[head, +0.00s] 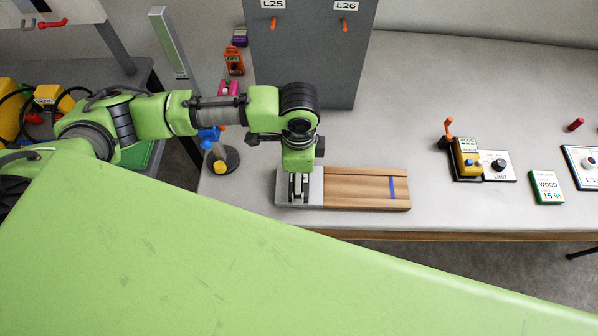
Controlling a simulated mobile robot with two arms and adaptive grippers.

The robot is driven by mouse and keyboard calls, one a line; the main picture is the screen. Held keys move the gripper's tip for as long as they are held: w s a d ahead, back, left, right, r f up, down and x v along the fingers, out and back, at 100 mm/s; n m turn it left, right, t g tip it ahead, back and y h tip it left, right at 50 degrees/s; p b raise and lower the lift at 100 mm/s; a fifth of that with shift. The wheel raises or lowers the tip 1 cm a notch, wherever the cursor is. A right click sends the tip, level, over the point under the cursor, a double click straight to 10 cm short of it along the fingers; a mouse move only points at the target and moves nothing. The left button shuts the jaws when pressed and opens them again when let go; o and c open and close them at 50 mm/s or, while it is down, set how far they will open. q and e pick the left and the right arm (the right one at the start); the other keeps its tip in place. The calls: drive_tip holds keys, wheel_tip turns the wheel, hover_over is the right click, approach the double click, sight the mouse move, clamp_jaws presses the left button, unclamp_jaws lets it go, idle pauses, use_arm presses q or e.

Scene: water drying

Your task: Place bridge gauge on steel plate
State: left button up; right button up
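A light grey plate (314,190), which looks like the steel plate, lies at the left end of a wooden board (366,174) with a blue stripe. My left arm reaches in from the left. My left gripper (298,190) points down over the grey plate, with its fingertips at or just above it. I cannot tell whether anything is between the fingers, as the gripper itself hides that spot. I cannot pick out the bridge gauge with certainty. My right gripper is not in view.
A grey cabinet (310,60) labelled L25 and L26 stands behind the arm. A round stand (222,162) with blue and yellow parts is left of the plate. A yellow meter (466,158) and a green-edged WOOD 15 % card (546,187) lie right. The table (400,110) is clear between.

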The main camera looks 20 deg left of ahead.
use_arm(q)
drive_tip(key=shift+f, duration=0.15)
drive_tip(key=o, duration=1.3)
wheel_tip(320, 180, up, 12)
drive_tip(key=shift+b, duration=0.3)
